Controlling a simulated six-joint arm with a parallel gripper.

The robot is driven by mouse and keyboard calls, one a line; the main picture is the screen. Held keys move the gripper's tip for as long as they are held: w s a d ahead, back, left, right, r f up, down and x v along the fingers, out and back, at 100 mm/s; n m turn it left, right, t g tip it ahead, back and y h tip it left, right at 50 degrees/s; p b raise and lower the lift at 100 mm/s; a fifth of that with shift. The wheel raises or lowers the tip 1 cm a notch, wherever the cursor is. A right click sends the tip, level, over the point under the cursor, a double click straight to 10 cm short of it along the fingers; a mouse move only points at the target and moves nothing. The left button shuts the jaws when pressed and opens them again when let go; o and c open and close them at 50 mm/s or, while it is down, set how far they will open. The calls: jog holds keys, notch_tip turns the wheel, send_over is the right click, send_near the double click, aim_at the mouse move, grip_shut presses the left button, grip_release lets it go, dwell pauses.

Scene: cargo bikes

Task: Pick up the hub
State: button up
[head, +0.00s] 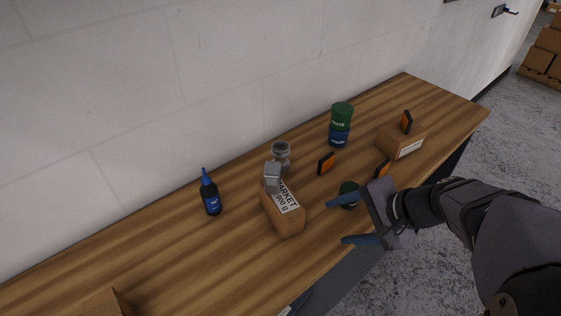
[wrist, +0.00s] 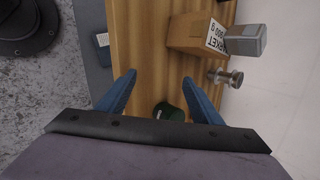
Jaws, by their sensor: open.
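The hub (head: 281,154) looks like a silver, flanged metal part. It stands on the wooden bench behind a cardboard box, which hides part of its lower end in the head view. In the wrist view the hub (wrist: 226,78) lies right of my fingers, close to the wall side. My gripper (head: 335,222) is open and empty near the bench's front edge, in front and to the right of the hub. Its two blue fingers also show in the wrist view (wrist: 158,78), spread apart, with nothing held between them.
A cardboard box (head: 283,214) bears a grey block (head: 272,177). A dark green can (head: 349,191) is close to my gripper. Orange-black pieces (head: 326,163), stacked green and blue tins (head: 340,125), another box (head: 403,142) and a blue-capped bottle (head: 210,195) stand around. The wall (head: 130,115) backs the bench.

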aim_at(285, 160)
jog(key=w+a+m+y, duration=0.1)
jog(key=w+a+m, duration=0.1)
jog(key=w, duration=0.1)
jog(key=w+a+r+m+y+p, duration=0.1)
jog(key=w+a+m, duration=0.1)
jog(key=w, duration=0.2)
jog(key=w+a+m+y+p, duration=0.1)
jog(key=w+a+m, duration=0.1)
jog(key=w, duration=0.1)
jog(key=shift+w+a+r+m+t, duration=0.25)
jog(key=shift+w+a+m+t, duration=0.15)
jog(key=w+a+m, duration=0.1)
jog(key=w+m, duration=0.1)
jog(key=w+a+f+m+t+y+p, duration=0.1)
jog(key=w+a+m, duration=0.1)
jog(key=w, duration=0.1)
jog(key=w+a+f+m+y, duration=0.1)
jog(key=w+a+m, duration=0.1)
jog(key=shift+w+a, duration=0.1)
jog(key=shift+w, duration=0.2)
jog(key=shift+w+a+f+m+p, duration=0.25)
jog(key=shift+w+a+m+p, duration=0.15)
jog(key=shift+m, duration=0.1)
jog(key=shift+p+x, duration=0.7)
jog(key=shift+x, duration=0.9)
jog(key=shift+p+x, duration=0.7)
jog(key=shift+x, duration=1.35)
jog(key=shift+c, duration=0.4)
jog(key=c, duration=1.2)
jog(key=shift+o, duration=0.2)
